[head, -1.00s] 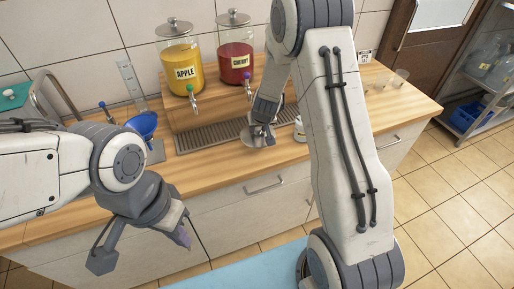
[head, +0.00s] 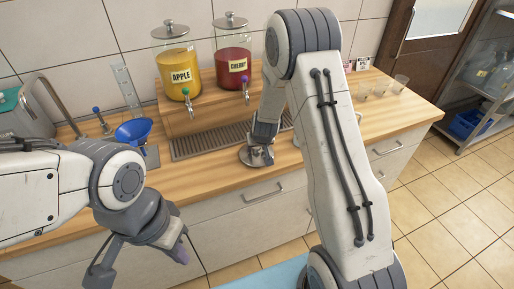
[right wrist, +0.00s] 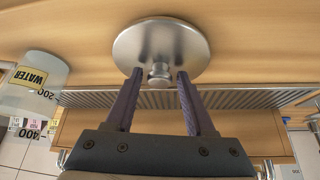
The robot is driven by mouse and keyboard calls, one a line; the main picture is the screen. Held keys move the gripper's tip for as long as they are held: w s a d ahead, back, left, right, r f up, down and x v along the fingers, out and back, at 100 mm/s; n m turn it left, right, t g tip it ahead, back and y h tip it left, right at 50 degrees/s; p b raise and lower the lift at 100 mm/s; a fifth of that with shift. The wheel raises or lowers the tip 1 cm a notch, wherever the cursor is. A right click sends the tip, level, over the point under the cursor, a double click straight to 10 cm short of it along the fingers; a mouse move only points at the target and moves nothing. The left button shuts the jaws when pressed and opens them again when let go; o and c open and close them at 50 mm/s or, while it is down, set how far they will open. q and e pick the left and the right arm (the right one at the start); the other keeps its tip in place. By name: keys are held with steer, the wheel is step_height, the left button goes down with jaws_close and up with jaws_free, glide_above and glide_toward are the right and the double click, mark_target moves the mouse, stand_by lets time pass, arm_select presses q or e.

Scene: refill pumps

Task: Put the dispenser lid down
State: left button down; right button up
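A round silver metal lid (head: 247,158) with a small knob rests on the wooden counter near its front edge. It also shows in the right wrist view (right wrist: 190,45), flat against the wood, knob toward me. My right gripper (head: 262,150) is right at the lid. In the right wrist view its two purple-grey fingers (right wrist: 159,76) stand on either side of the knob, with a visible gap on each side. My left gripper (head: 142,262) is open and empty in front of the counter, low in the head view.
The apple dispenser (head: 178,85) and cherry dispenser (head: 233,68) stand on a wooden riser, both lidded. A drip grate (head: 200,143) lies behind the lid. A blue funnel (head: 134,131) is at left. Cups (head: 400,84) stand at right. A water container (right wrist: 35,85) shows in the wrist view.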

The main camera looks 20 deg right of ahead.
steer(key=shift+o, duration=0.3)
steer(key=shift+r, duration=0.1)
steer(key=shift+r, duration=0.25)
steer(key=p+v, duration=0.4)
steer(key=v, duration=0.7)
steer(key=s+a+r+n+g+y, duration=0.1)
steer(key=s+a+r+n+y, duration=0.15)
steer(key=s+a, duration=0.35)
steer(key=s+a+r+n+g+y, duration=0.1)
steer(key=s+a+r, duration=0.25)
steer(key=a, duration=0.45)
steer(key=s+a+r+n+g, duration=0.1)
steer(key=s+r+n+g, duration=0.1)
steer(key=s, duration=0.8)
steer(key=s+a+r+n+g+h, duration=0.1)
steer(key=s+a+r+n+g, duration=0.1)
steer(key=s, duration=0.9)
steer(key=shift+r+n, duration=0.75)
steer(key=shift+r, duration=0.1)
steer(key=shift+f+h, duration=0.1)
steer(key=shift+h, duration=0.15)
